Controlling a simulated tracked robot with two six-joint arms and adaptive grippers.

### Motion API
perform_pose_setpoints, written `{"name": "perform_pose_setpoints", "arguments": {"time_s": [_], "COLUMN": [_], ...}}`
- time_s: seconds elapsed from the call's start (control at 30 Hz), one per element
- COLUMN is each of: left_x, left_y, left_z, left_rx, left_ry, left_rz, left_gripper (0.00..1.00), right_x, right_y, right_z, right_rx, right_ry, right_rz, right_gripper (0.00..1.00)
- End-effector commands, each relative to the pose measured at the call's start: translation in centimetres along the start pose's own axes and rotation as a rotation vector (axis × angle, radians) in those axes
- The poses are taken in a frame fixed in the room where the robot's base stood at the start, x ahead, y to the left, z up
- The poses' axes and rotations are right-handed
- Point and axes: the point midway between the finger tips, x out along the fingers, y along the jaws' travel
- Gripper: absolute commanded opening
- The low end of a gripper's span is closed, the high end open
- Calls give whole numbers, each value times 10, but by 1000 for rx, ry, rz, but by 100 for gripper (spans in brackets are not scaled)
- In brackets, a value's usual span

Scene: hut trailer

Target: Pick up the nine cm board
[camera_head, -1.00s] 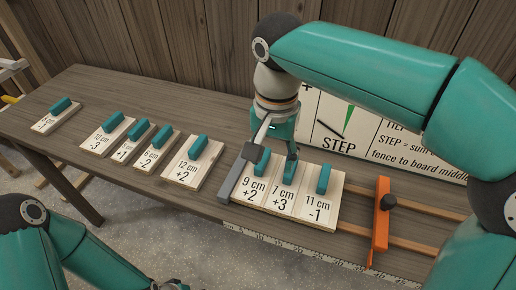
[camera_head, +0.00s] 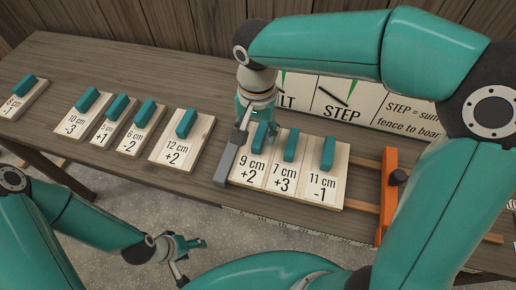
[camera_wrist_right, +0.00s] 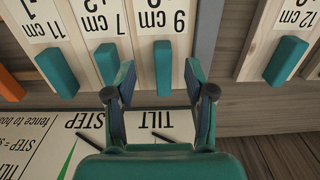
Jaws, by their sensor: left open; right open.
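The nine cm board (camera_head: 249,168), marked 9 cm +2, is a pale wooden board with an upright teal handle. It lies at the left of a row of three boards, beside a grey bar. My right gripper (camera_head: 258,118) is open at the handle and partly covers it in the head view. In the right wrist view the handle (camera_wrist_right: 163,68) appears between the open fingers of the gripper (camera_wrist_right: 159,78), with space on both sides. My left gripper (camera_head: 182,252) is open and empty, low in front of the table.
The 7 cm board (camera_head: 284,176) and 11 cm board (camera_head: 322,186) lie directly to the right. The grey bar (camera_head: 231,157) stands at the left, with the 12 cm board (camera_head: 180,145) and several others beyond. An orange stop (camera_head: 388,190) is at the right.

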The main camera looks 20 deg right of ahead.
Motion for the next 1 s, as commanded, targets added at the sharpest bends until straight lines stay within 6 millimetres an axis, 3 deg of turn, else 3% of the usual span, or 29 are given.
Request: {"name": "perform_pose_setpoints", "arguments": {"time_s": [0.27,0.6,0.87,1.0], "left_x": [-2,-10,-9,-9], "left_y": [1,3,3,3], "left_z": [0,0,0,0], "left_rx": [0,0,0,0], "left_ry": [0,0,0,0], "left_rz": [0,0,0,0], "left_gripper": [59,59,59,59], "right_x": [18,61,64,64], "right_y": [0,-4,-5,-5], "right_z": [-1,-5,-5,-5], "right_rx": [0,-1,-1,-1], "right_ry": [-1,-1,0,0], "right_rz": [3,2,0,0], "right_gripper": [54,54,54,32]}}
